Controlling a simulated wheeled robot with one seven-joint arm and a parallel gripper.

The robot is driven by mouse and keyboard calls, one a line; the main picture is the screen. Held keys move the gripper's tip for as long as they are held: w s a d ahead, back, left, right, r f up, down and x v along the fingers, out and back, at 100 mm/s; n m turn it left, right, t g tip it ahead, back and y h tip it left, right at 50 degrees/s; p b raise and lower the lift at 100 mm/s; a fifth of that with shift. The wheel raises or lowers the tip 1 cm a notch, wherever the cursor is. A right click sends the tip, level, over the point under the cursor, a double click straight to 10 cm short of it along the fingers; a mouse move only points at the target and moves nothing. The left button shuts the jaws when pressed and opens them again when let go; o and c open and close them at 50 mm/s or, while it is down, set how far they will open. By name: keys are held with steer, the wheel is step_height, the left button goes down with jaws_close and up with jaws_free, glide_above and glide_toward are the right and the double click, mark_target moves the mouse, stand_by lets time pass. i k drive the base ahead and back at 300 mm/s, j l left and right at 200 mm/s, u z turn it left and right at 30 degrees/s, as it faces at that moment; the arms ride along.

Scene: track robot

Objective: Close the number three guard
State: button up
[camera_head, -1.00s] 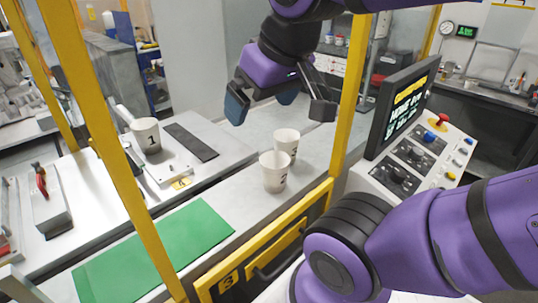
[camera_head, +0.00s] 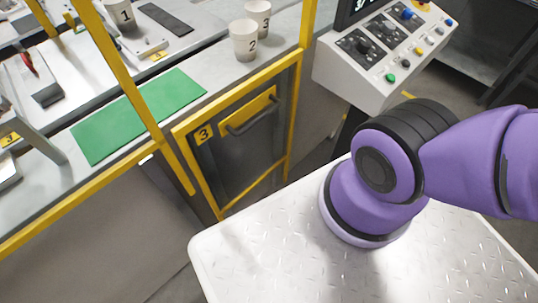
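The number three guard is a low grey panel in a yellow frame (camera_head: 295,120), below the front edge of the worktop. A yellow plate with a black 3 (camera_head: 203,134) sits at its upper left. A dark bar handle (camera_head: 252,116) runs across a yellow strip near its top. Yellow posts stand at both sides of it. I cannot tell for sure whether the guard is fully shut or slightly ajar. My gripper is out of view; only the lower part of my purple arm shows at the right.
Paper cups marked 2 (camera_head: 244,42) and 3 (camera_head: 258,14) stand on the worktop behind the guard, beside a green mat (camera_head: 140,118). Cup 1 (camera_head: 120,14) stands farther back left. A control console (camera_head: 385,55) stands right of the guard. Some floor shows between.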

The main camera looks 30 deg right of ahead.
mark_target(228, 126)
steer(key=k+j+z, duration=0.15)
steer(key=k+j, duration=0.9)
steer(key=j, duration=0.1)
